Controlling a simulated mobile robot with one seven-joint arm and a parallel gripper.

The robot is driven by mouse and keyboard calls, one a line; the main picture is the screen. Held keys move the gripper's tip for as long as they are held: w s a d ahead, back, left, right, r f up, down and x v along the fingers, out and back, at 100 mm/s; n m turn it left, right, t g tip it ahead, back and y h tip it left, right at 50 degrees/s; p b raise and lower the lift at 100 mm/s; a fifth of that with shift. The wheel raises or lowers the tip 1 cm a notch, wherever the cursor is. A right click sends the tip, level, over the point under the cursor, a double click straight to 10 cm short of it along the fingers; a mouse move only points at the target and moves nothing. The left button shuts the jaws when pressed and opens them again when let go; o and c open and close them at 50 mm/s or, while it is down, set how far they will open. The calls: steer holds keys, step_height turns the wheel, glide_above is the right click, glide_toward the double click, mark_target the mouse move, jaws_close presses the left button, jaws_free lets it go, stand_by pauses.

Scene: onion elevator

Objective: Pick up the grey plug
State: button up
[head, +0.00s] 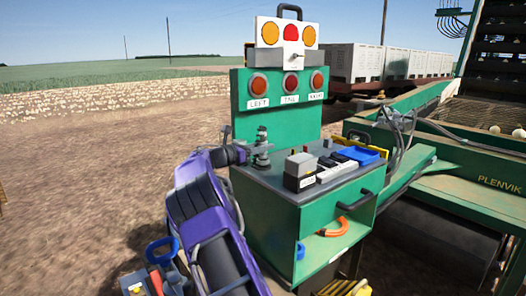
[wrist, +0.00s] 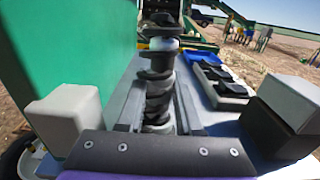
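A dark grey, ribbed upright piece (head: 262,148), which I take to be the grey plug, stands near the left edge of the green cabinet's grey top. In the wrist view this ribbed piece (wrist: 158,95) runs up the middle, close ahead of the gripper's dark bar. My gripper (head: 246,154) is at its left side in the head view. In the wrist view my gripper (wrist: 160,82) has thin dark fingers apart, one on each side of the piece, with narrow gaps. Its lower end is hidden by the bar.
A black box with a grey block (head: 300,164) stands right of the plug, before black-and-white pieces and a blue tray (head: 360,155). A green panel (head: 290,115) with red lamps rises behind. A pale grey block (wrist: 65,118) shows at left in the wrist view.

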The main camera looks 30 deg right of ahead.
jaws_close()
steer(key=shift+r, duration=0.1)
step_height(320, 180, up, 10)
steer(key=shift+p, duration=0.8)
